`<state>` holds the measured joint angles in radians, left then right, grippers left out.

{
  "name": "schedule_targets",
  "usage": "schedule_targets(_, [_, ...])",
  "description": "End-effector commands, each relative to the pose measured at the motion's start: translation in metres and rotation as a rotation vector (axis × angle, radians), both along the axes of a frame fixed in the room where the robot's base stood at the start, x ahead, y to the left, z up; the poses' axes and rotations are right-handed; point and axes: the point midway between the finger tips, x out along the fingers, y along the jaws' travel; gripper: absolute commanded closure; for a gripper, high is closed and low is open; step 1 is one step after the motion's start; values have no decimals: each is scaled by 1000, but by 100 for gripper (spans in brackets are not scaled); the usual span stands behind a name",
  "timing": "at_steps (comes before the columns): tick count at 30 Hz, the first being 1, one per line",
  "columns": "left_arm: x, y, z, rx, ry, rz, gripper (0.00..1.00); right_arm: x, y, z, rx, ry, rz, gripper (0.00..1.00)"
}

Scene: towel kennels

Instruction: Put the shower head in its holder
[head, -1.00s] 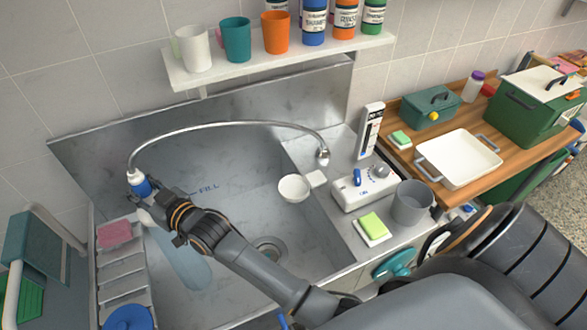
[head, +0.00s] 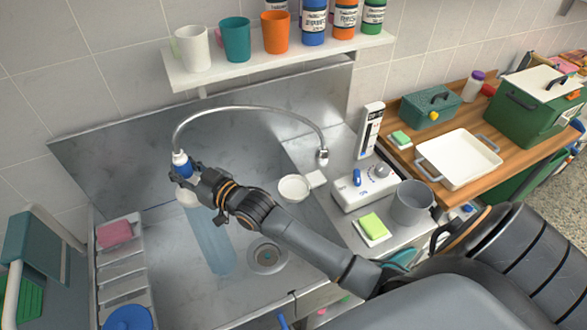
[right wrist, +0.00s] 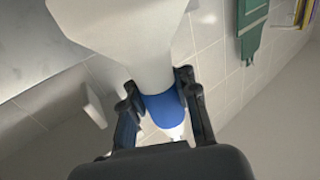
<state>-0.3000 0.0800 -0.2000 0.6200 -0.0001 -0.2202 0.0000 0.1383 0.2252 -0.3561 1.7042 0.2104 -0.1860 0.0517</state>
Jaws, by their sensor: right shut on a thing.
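The shower head shows in the head view as a blue grip (head: 184,169) with a white head (head: 188,198) below it, over the left part of the metal sink. A curved silver hose (head: 250,109) joins its top. My right gripper (head: 189,178) is shut on the blue grip. In the right wrist view, the fingers (right wrist: 160,95) lie on both sides of the blue grip (right wrist: 162,112), and the large white head (right wrist: 130,40) is in front. A pale blue water stream (head: 210,240) runs down from the head into the basin. I cannot make out the holder for certain. My left gripper is out of view.
A shelf (head: 290,62) with cups and bottles is above the sink. A white bowl (head: 294,188), a control box (head: 364,190) and a grey pot (head: 413,202) stand right of the basin. A rack (head: 122,268) with a pink sponge (head: 115,234) is at left.

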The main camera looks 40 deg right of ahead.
Motion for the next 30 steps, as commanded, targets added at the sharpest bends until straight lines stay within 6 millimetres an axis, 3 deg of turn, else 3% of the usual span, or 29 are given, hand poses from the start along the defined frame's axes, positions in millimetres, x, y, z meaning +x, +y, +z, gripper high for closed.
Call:
schedule_targets(24, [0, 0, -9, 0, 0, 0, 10, -9, -126, 0, -5, -3, -1, 100])
schedule_targets(30, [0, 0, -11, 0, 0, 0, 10, -10, -142, 1, -1, -4, 0, 100])
